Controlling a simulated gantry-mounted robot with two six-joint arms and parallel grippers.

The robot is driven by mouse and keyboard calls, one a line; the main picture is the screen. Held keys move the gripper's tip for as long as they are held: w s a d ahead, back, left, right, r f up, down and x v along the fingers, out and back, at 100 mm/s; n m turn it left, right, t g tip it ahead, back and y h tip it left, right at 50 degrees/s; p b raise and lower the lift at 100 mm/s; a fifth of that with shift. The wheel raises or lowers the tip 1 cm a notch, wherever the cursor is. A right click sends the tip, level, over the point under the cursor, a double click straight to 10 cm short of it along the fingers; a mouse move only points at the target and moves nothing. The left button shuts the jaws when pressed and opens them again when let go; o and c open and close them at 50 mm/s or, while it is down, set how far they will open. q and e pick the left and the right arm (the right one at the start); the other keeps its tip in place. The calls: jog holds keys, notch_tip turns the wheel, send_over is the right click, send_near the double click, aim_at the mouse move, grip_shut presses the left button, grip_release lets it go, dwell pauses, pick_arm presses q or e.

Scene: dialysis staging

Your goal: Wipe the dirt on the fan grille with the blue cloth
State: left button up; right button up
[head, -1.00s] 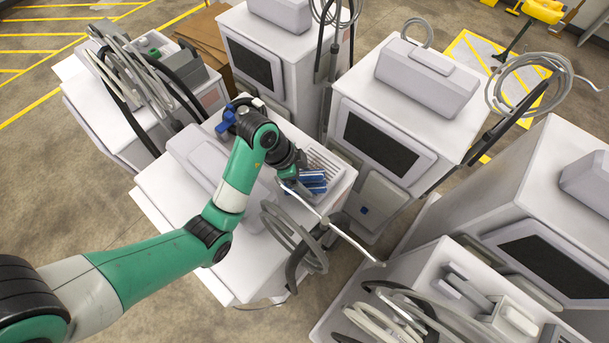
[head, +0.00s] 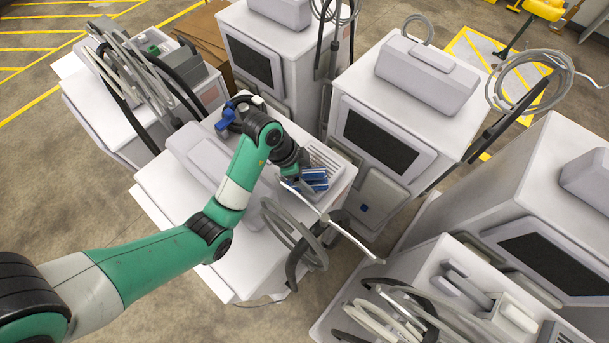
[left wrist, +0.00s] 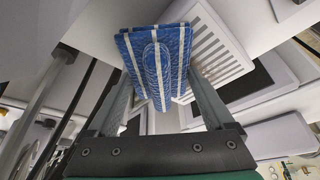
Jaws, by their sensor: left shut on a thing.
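The blue cloth (head: 313,181), folded and striped with white, is in my left gripper (head: 293,170) at the right end of the middle white machine's top. In the left wrist view the cloth (left wrist: 158,52) sits between the two fingers, which are shut on it. The fan grille (head: 328,160), a pale slotted panel, lies right beside the cloth and is partly covered by it in the head view. In the left wrist view the grille (left wrist: 222,52) shows behind and to the right of the cloth. I cannot make out dirt on it, nor whether the cloth touches it. My right gripper is not in view.
Grey looped hoses (head: 290,237) hang at the machine's near side, close to the gripper. A blue clamp-like part (head: 227,117) stands at its back. Other white machines with dark screens (head: 381,141) crowd behind and to the right. Open floor (head: 65,180) is at the left.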

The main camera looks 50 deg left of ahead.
aim_at(316, 166)
pick_arm(q)
jog(key=shift+w+a, duration=0.15)
jog(key=shift+w, duration=0.8)
jog(key=shift+w+a, duration=0.1)
jog(key=shift+w, duration=0.8)
jog(key=shift+w+a+f, duration=0.1)
jog(key=shift+w+a, duration=0.1)
jog(key=shift+w, duration=1)
jog(key=shift+w+a+b, duration=0.2)
jog(key=shift+w+b, duration=0.5)
jog(key=shift+w, duration=0.65)
jog(key=shift+w+a, duration=0.1)
jog(key=shift+w, duration=0.3)
jog(key=shift+r+p, duration=0.2)
jog(key=shift+p, duration=0.35)
jog(key=shift+f, duration=0.25)
jog(key=shift+s+d, duration=0.15)
jog(key=shift+s, duration=0.8)
jog(key=shift+s+d, duration=0.15)
jog(key=shift+s, duration=0.75)
